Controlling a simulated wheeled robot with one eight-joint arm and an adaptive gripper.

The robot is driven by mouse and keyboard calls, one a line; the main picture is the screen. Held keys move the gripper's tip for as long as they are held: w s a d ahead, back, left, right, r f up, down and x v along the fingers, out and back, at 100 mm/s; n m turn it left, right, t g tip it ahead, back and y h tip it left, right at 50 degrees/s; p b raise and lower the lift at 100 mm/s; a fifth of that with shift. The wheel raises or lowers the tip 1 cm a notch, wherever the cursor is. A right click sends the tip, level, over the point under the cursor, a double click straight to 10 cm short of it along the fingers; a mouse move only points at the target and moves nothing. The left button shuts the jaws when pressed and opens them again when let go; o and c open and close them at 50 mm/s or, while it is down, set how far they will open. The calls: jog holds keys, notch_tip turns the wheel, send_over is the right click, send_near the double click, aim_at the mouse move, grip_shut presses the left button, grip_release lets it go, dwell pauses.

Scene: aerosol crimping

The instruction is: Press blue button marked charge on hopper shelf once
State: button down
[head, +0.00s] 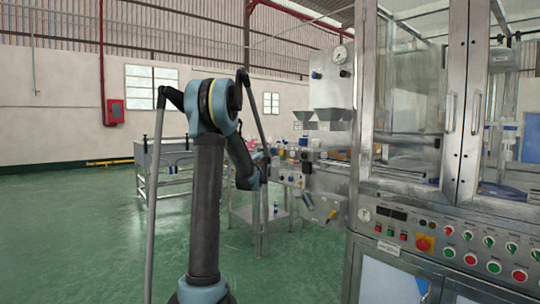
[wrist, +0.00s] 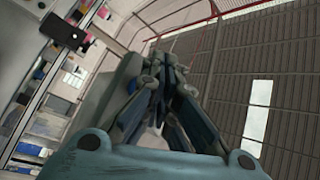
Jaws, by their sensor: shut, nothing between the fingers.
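The grey hopper unit (head: 327,92) with a round gauge stands right of the middle in the head view. A small blue spot (head: 316,75) shows on its left face. A metal shelf front with small knobs (head: 291,178) is below the hopper. The lettering is too small to read, so I cannot tell which part is the charge button. My gripper shows in the wrist view (wrist: 160,98), shut and empty, with its fingers together. In the head view my arm reaches toward the shelf front, and the gripper is mostly hidden behind its links.
A tall glazed machine (head: 462,120) with a panel of red and green buttons fills the right. A metal stand (head: 244,215) is below the shelf front. A metal table (head: 170,165) is behind my arm. Green floor (head: 80,235) is clear at the left.

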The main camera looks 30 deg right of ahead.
jog(key=shift+d, duration=0.2)
jog(key=shift+s+d, duration=0.1)
jog(key=shift+d, duration=0.15)
jog(key=shift+d+r, duration=0.1)
jog(key=shift+d, duration=0.45)
dwell(0.9)
jog(key=shift+a, duration=0.1)
dwell(1.3)
jog(key=shift+a, duration=0.85)
jog(key=a, duration=0.5)
jog(key=shift+s, duration=0.2)
dwell(0.7)
